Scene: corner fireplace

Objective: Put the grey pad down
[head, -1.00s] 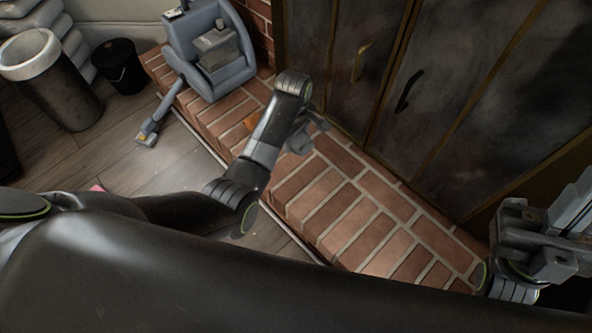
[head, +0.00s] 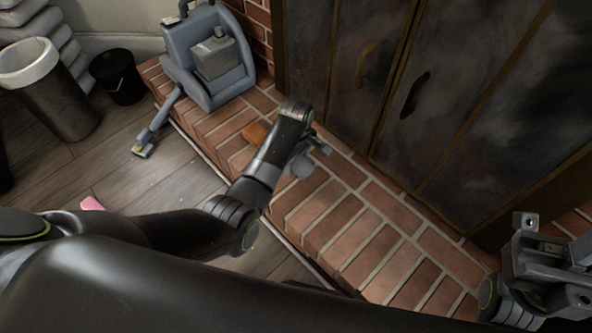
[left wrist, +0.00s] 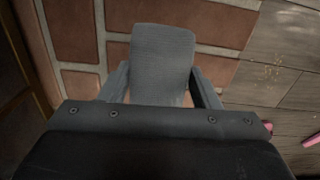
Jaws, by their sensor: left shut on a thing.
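The grey pad (left wrist: 163,60) shows in the left wrist view as a flat, ribbed grey piece between the two fingers of my left gripper (left wrist: 162,88). The gripper is shut on it, with the brick hearth behind. In the head view my left gripper (head: 312,155) is over the brick hearth, mostly hidden by its own wrist, and the pad is hard to make out there. Whether the pad touches the bricks cannot be told. My right gripper (head: 550,255) is at the right edge in the head view, partly cut off, and its jaws are unclear.
The brick hearth (head: 375,240) has bare room to the right of my left gripper. An orange-brown object (head: 256,132) lies on the hearth. A blue-grey machine (head: 208,60) stands at its far end. Dark doors (head: 400,100) rise behind. A pink object (head: 92,203) lies on the floor.

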